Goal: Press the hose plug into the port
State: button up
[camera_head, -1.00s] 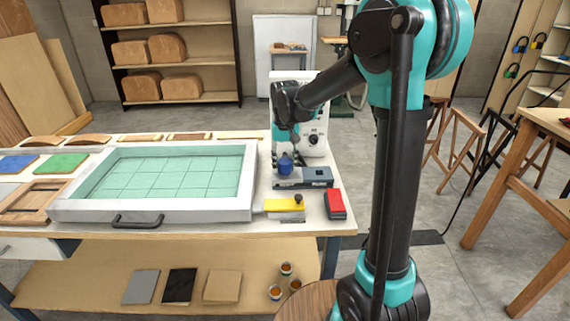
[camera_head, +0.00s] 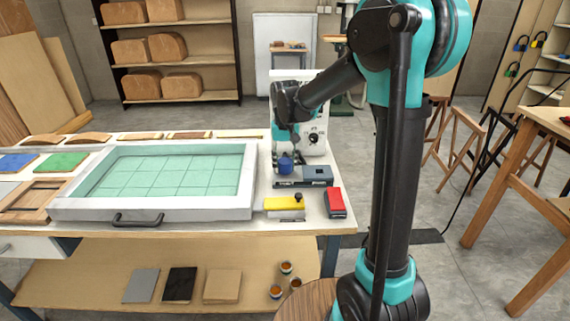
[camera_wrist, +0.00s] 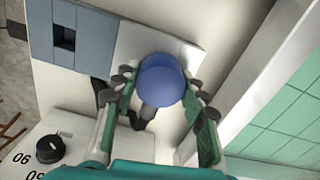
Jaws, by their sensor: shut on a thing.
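The hose plug is a blue rounded cylinder (camera_wrist: 162,80) with a dark hose end below it in the wrist view. My gripper (camera_wrist: 158,92) is shut on it, with one finger on each side. In the head view the blue plug (camera_head: 286,163) is under my gripper (camera_head: 285,150), over the left part of a low grey-blue block (camera_head: 318,173). The wrist view shows this block (camera_wrist: 84,45) with a dark square opening and a pale plate (camera_wrist: 135,36) beside it, partly behind the plug. I cannot see the port under the plug, nor whether the plug touches it.
A white machine with a black dial (camera_head: 313,139) stands close behind my gripper. A framed tray with a green grid (camera_head: 252,208) lies to the left. A yellow block (camera_head: 284,204) and a red block (camera_head: 335,198) lie in front, near the bench edge.

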dwell(0.3)
jog(key=o, duration=1.3)
